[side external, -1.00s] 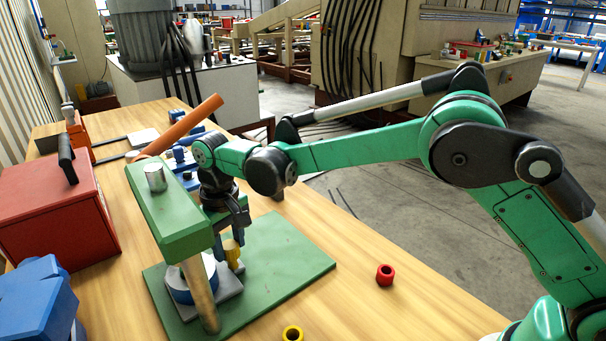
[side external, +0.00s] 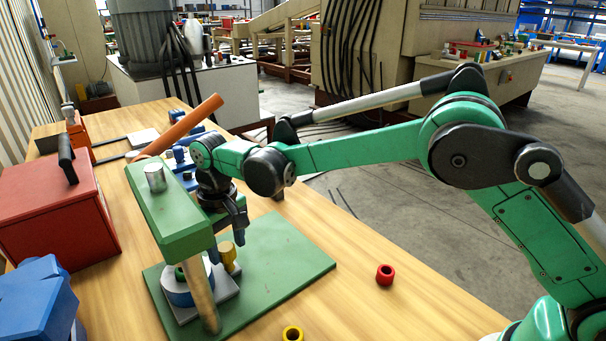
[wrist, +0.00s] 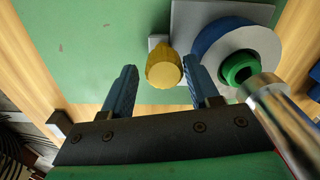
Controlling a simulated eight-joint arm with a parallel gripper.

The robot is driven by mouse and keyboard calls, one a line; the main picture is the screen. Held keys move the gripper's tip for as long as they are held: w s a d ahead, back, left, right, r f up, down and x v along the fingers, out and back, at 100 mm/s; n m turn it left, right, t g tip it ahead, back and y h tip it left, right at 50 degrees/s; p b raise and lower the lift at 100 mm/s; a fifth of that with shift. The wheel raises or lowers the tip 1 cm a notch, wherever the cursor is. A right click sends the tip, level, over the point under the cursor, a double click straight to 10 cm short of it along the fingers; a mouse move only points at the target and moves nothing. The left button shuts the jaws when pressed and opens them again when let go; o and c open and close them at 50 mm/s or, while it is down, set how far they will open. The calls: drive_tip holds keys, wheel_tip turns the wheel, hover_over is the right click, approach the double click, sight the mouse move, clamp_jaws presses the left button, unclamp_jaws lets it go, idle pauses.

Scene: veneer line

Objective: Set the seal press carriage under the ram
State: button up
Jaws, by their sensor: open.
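The carriage is a grey plate (side external: 229,297) lying on the press's green base plate (side external: 285,255). It bears a blue-and-white round seat (side external: 172,291) with a green ring (wrist: 238,68) in it, and a yellow knob (side external: 228,258) at its edge. My gripper (side external: 227,238) is open and empty, just above the knob. In the wrist view the knob shows between the spread fingers, clear of both. The metal ram (wrist: 276,112) appears over the edge of the green ring; I cannot tell whether they are exactly lined up. The press post (side external: 199,290) partly hides the seat.
The press head (side external: 175,220) and its orange lever (side external: 180,127) stand close beside my wrist. A red case (side external: 55,215) and a blue object (side external: 38,300) are at the left.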

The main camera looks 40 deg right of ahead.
drive_tip(key=d, duration=1.4)
drive_tip(key=shift+d, duration=0.3)
drive_tip(key=s+d+r+m+t, duration=0.1)
drive_tip(key=s+r+t, duration=0.2)
drive_tip(key=s+r, duration=0.6)
drive_tip(key=shift+s+d+m+t, duration=0.6)
drive_tip(key=shift+s+t, duration=1.4)
drive_tip(key=shift+s, duration=1.2)
drive_tip(key=w+a+r+m+g, duration=0.1)
drive_tip(key=w+a+r+g, duration=0.25)
drive_tip(key=w, duration=0.35)
drive_tip(key=w+a+r+m+g, duration=0.25)
drive_tip(key=w+a, duration=0.25)
drive_tip(key=w, duration=0.3)
drive_tip(key=shift+n+g, duration=0.25)
drive_tip(key=shift+g, duration=0.25)
drive_tip(key=f, duration=1.4)
drive_tip(key=shift+w+a+f, duration=0.15)
drive_tip(key=shift+a+f, duration=0.05)
drive_tip(key=shift+a, duration=0.1)
wheel_tip(320, 180, up, 9)
drive_tip(key=s+d+r+n, duration=0.3)
drive_tip(key=s+d, duration=0.4)
drive_tip(key=d, duration=0.2)
drive_tip(key=s+a+r+m, duration=0.3)
drive_tip(key=s+a, duration=0.3)
drive_tip(key=s, duration=0.4)
drive_tip(key=shift+s+a+m, duration=0.25)
drive_tip(key=shift+s+m, duration=0.1)
drive_tip(key=shift+m, duration=0.15)
